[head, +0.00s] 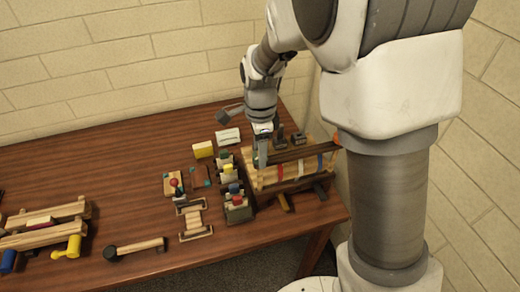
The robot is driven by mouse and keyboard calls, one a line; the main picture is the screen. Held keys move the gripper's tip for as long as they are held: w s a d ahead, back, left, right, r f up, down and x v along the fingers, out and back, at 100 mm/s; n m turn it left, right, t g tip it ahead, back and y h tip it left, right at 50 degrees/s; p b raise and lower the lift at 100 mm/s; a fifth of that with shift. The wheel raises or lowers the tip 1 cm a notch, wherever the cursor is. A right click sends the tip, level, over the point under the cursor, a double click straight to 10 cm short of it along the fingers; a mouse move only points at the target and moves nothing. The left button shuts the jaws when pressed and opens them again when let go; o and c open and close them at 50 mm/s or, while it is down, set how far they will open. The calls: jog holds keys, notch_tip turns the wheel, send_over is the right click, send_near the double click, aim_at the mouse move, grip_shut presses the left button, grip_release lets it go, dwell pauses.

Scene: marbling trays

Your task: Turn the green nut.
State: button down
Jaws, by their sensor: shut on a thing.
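My gripper (261,158) points down at the left end of the wooden rack (262,186) on the right of the table. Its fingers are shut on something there. A dull greenish patch shows at the fingertips, which appears to be the green nut; its shape and turn angle are hidden by the fingers. A dark bar (302,153) runs along the rack to the right of my gripper. Red, white and blue bits show along the rack.
Left of the rack stand small block pieces (228,173), a yellow block (203,149) and a white block (228,136). A small wooden frame (195,220), a mallet (135,248) and a toy bench (45,225) lie further left. The table's back left is clear.

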jog(key=m+p, duration=0.1)
jog(key=m, duration=0.3)
jog(key=shift+m+p, duration=0.3)
jog(key=shift+m, duration=0.1)
dwell(0.4)
jog(key=shift+c, duration=1.5)
grip_release()
notch_tip(320, 180, up, 17)
jog(key=shift+r, duration=0.2)
